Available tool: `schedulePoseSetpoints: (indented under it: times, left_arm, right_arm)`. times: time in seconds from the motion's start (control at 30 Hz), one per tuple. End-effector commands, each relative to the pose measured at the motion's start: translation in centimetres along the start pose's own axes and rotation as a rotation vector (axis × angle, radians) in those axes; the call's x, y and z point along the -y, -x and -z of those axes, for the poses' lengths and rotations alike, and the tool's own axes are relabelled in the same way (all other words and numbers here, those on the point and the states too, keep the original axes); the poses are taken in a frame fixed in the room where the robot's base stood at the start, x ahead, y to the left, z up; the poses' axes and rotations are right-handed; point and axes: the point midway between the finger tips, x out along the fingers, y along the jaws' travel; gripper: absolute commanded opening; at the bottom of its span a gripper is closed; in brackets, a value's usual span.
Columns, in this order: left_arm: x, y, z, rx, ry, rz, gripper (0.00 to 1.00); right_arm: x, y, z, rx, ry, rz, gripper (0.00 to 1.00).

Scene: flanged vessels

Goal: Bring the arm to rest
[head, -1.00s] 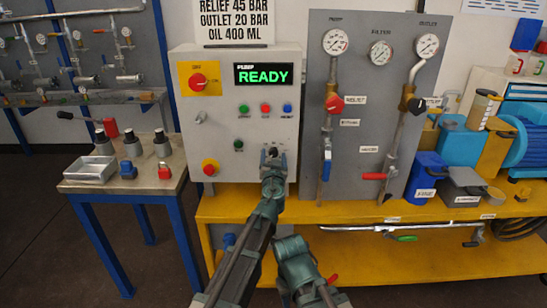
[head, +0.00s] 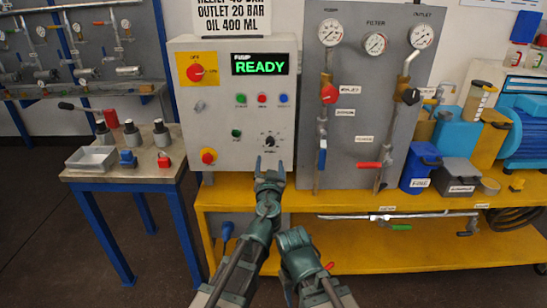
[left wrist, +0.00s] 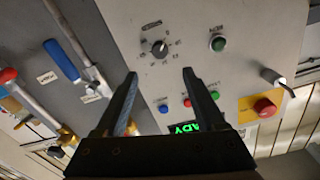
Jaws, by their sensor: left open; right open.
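My left gripper (head: 270,164) is open and empty in front of the lower part of the grey control panel (head: 222,140), its fingers pointing up in the head view. In the left wrist view its two dark fingers (left wrist: 160,75) stand apart, with the panel's face and the round dial (left wrist: 159,48) beyond the gap. The dial (head: 269,141) shows just above the fingertips in the head view. My right arm (head: 300,255) is at the bottom centre, below the left gripper. I cannot make out its gripper's fingers.
The panel's display (head: 260,64) reads READY. A gauge board (head: 350,120) with valves stands to its right on a yellow bench (head: 345,200). A side table (head: 125,172) at left holds a metal tray (head: 91,159) and small parts. Floor at lower left is clear.

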Motion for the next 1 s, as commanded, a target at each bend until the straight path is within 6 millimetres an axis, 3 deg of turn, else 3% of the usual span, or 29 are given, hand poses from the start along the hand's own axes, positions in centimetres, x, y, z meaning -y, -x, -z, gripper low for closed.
schedulePoseSetpoints:
  times: [0.13, 0.47, 0.6, 0.67, 0.83, 0.9, 1.0]
  left_arm:
    - [0.4, 1.6, -0.1, 0.000, 0.000, 0.001, 0.72]
    - [0.5, 1.7, -0.1, 0.001, 0.000, 0.003, 0.72]
    - [2.7, 1.8, -1.3, 0.045, 0.009, 0.065, 0.72]
    - [4.9, 2.1, -2.8, 0.101, 0.017, 0.128, 0.72]
    - [12.2, 5.1, -10.3, 0.418, 0.044, 0.327, 0.72]
    - [14.0, 7.3, -13.9, 0.588, 0.057, 0.363, 0.72]
    - [15.0, 10.9, -18.4, 0.832, 0.078, 0.351, 0.72]
  right_arm:
    - [0.0, 0.0, 0.0, 0.000, 0.000, 0.000, 0.50]
    - [0.0, 0.0, 0.0, 0.000, 0.000, 0.000, 0.50]
    - [0.0, 0.0, 0.0, 0.000, 0.000, 0.000, 0.50]
    - [0.0, 0.0, 0.0, 0.000, 0.000, 0.000, 0.50]
    - [0.0, 0.0, 0.0, 0.000, 0.000, 0.000, 0.50]
    - [0.0, 0.0, 0.0, 0.000, 0.000, 0.000, 0.50]
    - [0.0, 0.0, 0.0, 0.000, 0.000, 0.000, 0.50]
